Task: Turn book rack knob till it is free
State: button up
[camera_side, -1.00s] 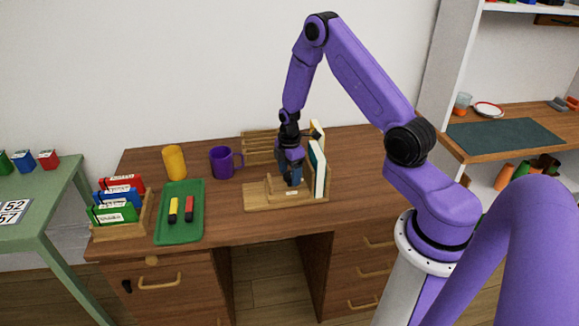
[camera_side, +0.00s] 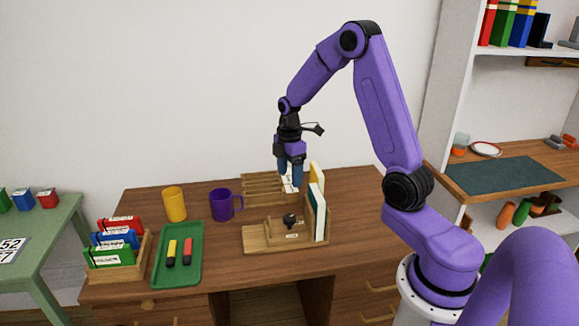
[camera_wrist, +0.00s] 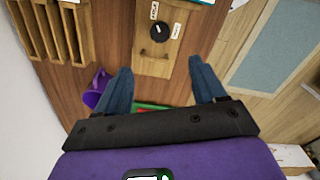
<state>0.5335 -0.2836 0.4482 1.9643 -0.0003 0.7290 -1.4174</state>
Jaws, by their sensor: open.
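The wooden book rack (camera_side: 258,240) stands on the desk, with upright books (camera_side: 319,212) at its right end. Its round black knob (camera_side: 290,220) stands up from the rack. The knob also shows in the wrist view (camera_wrist: 159,32), with small white labels beside it that are too small to read surely. A pale mark shows on the knob's top. My gripper (camera_side: 290,180) is open and empty, raised above the rack and apart from the knob. In the wrist view its blue fingers (camera_wrist: 160,66) are spread wide, with the knob beyond their tips.
A slatted wooden rack (camera_side: 262,187) stands behind. A purple mug (camera_side: 222,204), yellow cup (camera_side: 174,204), green tray (camera_side: 178,262) with two markers and a file holder (camera_side: 118,262) are at the left. The desk's right part (camera_side: 360,215) is clear.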

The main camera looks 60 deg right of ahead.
jog(key=shift+r, duration=0.95)
jog(key=s+a+r, duration=0.2)
jog(key=s+a, duration=0.3)
jog(key=a, duration=0.4)
jog(key=s+a+r, duration=0.3)
jog(key=s+a, duration=0.3)
jog(key=a, duration=0.2)
jog(key=s+a, duration=0.2)
jog(key=s, duration=0.7)
jog(key=s+a+r, duration=0.1)
jog(key=s, duration=0.8)
jog(key=shift+a+r+m, duration=0.15)
jog(key=shift+a+m, duration=0.2)
jog(key=shift+m, duration=0.05)
